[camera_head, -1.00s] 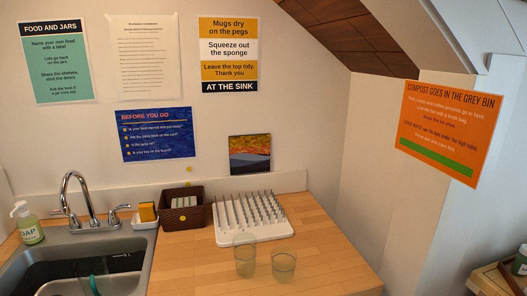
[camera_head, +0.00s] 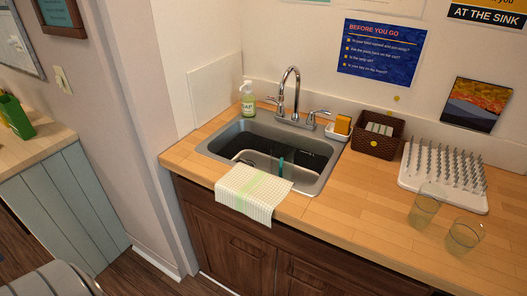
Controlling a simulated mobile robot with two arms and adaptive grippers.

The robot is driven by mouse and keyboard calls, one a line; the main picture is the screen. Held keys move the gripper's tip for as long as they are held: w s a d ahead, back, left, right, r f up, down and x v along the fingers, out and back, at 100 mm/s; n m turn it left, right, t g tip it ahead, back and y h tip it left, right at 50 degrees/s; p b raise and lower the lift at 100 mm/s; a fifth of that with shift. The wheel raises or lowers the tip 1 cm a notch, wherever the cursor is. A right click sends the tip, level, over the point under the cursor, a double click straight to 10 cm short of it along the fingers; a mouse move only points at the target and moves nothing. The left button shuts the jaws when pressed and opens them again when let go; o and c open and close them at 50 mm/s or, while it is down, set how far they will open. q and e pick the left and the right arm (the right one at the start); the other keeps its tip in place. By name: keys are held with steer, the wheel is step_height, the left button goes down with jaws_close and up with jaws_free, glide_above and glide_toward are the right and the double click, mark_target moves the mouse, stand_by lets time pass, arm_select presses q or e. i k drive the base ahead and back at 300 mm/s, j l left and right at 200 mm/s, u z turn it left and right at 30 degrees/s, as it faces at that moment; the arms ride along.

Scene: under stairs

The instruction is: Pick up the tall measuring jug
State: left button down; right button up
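I cannot make out a tall measuring jug for certain. Two clear glass vessels stand upright on the wooden counter at the right: one glass (camera_head: 423,211) just in front of the drying rack, and another glass (camera_head: 464,237) nearer and further right. No handle or spout can be made out on either. A clear or dark item with a teal part (camera_head: 281,163) is in the sink, partly hidden by the basin's front. Neither of my grippers is in view.
The steel sink (camera_head: 228,151) has a checked towel (camera_head: 256,192) over its front edge. Behind are a soap bottle (camera_head: 248,100), tap (camera_head: 289,95), sponge (camera_head: 342,125), brown basket (camera_head: 377,148) and white peg rack (camera_head: 444,200). The counter (camera_head: 345,205) right of the sink is clear.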

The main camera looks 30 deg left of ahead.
mark_target(282, 153)
steer(key=u, duration=0.85)
